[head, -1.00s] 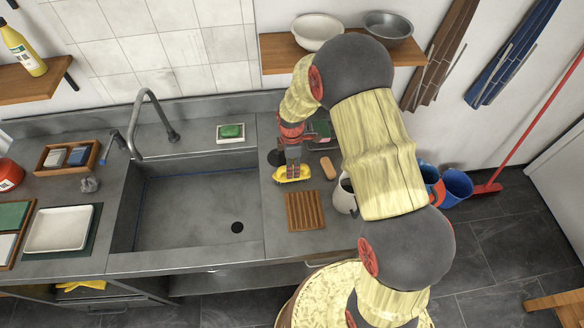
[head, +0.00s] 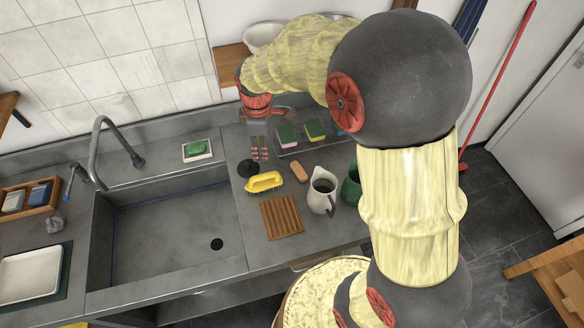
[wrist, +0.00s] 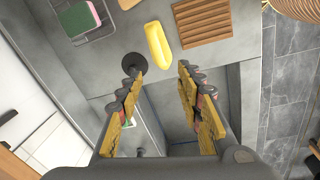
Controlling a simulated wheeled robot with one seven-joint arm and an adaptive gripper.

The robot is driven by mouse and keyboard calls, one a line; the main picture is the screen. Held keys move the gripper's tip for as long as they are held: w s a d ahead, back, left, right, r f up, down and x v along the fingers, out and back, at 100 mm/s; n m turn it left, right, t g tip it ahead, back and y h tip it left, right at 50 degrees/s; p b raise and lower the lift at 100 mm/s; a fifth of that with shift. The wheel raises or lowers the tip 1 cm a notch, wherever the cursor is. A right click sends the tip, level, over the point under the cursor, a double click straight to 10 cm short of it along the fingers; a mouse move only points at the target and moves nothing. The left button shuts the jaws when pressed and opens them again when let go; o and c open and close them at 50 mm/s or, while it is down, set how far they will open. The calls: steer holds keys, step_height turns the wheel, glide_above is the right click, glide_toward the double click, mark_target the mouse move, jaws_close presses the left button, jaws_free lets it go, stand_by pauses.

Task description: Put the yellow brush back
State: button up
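The yellow brush (head: 264,182) lies on the grey counter (head: 240,225) to the right of the sink, between a black disc and a slatted wooden rack. It also shows in the wrist view (wrist: 158,44), lying beyond my fingertips. My gripper (head: 259,153) is above the counter, on the wall side of the brush and apart from it. In the wrist view its two fingers (wrist: 160,72) are spread with nothing between them, so it is open and empty.
The slatted wooden rack (head: 281,217), black disc (head: 247,168), brown block (head: 299,173), white pitcher (head: 322,191) and green mug (head: 351,187) stand around the brush. A tray with sponges (head: 288,136) is near the wall. The sink (head: 165,235) is at left.

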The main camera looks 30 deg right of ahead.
steer(key=s+r+m+t, duration=0.2)
steer(key=s+r+m, duration=0.3)
steer(key=s+r, duration=0.55)
steer(key=s+r+m+t, duration=0.1)
steer(key=s+r+m, duration=0.2)
steer(key=s, duration=0.3)
steer(key=s+r+m+t, duration=0.1)
steer(key=s+r+m, duration=0.2)
steer(key=s, duration=0.3)
steer(key=shift+s+r+m, duration=0.2)
steer(key=shift+s+m, duration=0.2)
steer(key=shift+m, duration=0.4)
step_height(320, 180, down, 12)
steer(key=b, duration=1.2)
steer(key=shift+f, duration=0.15)
